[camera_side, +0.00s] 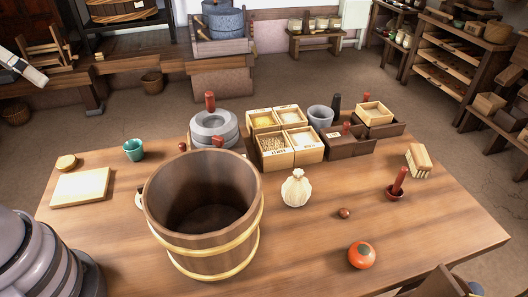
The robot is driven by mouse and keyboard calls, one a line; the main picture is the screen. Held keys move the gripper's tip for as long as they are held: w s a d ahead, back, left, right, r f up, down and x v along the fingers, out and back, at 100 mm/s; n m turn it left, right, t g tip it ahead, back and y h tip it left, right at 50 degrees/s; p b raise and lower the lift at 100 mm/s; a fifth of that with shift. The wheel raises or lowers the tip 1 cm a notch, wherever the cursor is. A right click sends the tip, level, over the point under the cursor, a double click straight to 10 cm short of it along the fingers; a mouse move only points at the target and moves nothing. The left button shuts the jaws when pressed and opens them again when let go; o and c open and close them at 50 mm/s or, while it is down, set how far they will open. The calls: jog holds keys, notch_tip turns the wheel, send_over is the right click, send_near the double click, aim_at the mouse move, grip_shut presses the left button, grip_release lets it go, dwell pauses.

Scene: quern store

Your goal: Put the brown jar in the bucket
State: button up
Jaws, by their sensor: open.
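The wooden bucket (203,255) stands upright at the front left of the table, with pale hoops around it. Its dark inside looks empty, though part of the bottom is in shadow. No large brown jar shows plainly. A very small, round brown thing (344,213) sits on the bare table to the right of the bucket; I cannot tell whether it is the jar. I do not see my gripper clearly. A pale and dark piece at the upper left edge is cut off, and I cannot tell what it is.
A tied cream pouch (296,189) stands right of the bucket. Behind are a stone quern (213,128) and filled boxes (291,158). A green cup (133,150) and board (81,186) are left.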

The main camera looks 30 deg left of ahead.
jog(key=w+a+f+m, duration=0.2)
jog(key=w+f+m, duration=0.1)
jog(key=w+f, duration=0.85)
jog(key=w+d+f+m+h, duration=0.1)
jog(key=d+f, duration=0.1)
jog(key=f, duration=0.4)
jog(key=w+d+f+m+g+h, duration=0.1)
jog(key=w+d+f, duration=0.1)
jog(key=f, duration=0.5)
jog(key=w+d+f+m+h, duration=0.1)
jog(key=w+d+f, duration=0.1)
jog(key=f, duration=0.5)
jog(key=shift+d+m+g, duration=0.3)
jog(key=shift+d, duration=0.3)
jog(key=x, duration=0.5)
jog(key=shift+s+f, duration=0.1)
jog(key=shift+s, duration=0.05)
jog(key=c, duration=1.3)
